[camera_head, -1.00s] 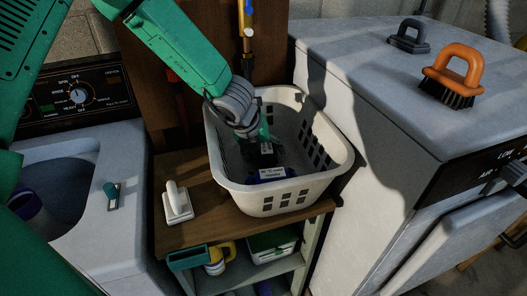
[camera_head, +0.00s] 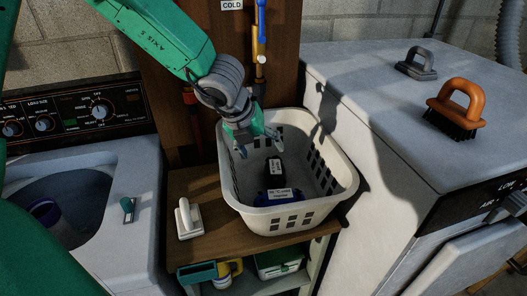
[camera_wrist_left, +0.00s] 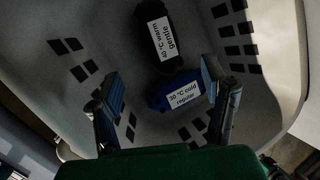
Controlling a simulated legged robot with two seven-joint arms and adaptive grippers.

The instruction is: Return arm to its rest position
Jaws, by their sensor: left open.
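My left gripper (camera_head: 258,143) is open and empty above the white laundry basket (camera_head: 342,182), inside the line of its rim in the head view. A black item (camera_head: 276,171) labelled "40 °C warm gentle" and a blue item (camera_head: 268,199) labelled "30 °C cold regular" lie in the basket. In the left wrist view, the open fingers (camera_wrist_left: 162,88) are spread apart with nothing between them in their grip. The black item (camera_wrist_left: 155,45) and the blue item (camera_wrist_left: 172,90) lie beyond them on the basket floor. My right gripper is not in view.
The basket stands on a wooden shelf unit (camera_head: 240,241) between an open washer (camera_head: 130,185) and a white machine (camera_head: 400,120). An orange brush (camera_head: 460,105) and a grey brush (camera_head: 415,64) sit on the white machine. A white-handled tool (camera_head: 187,219) lies beside the basket.

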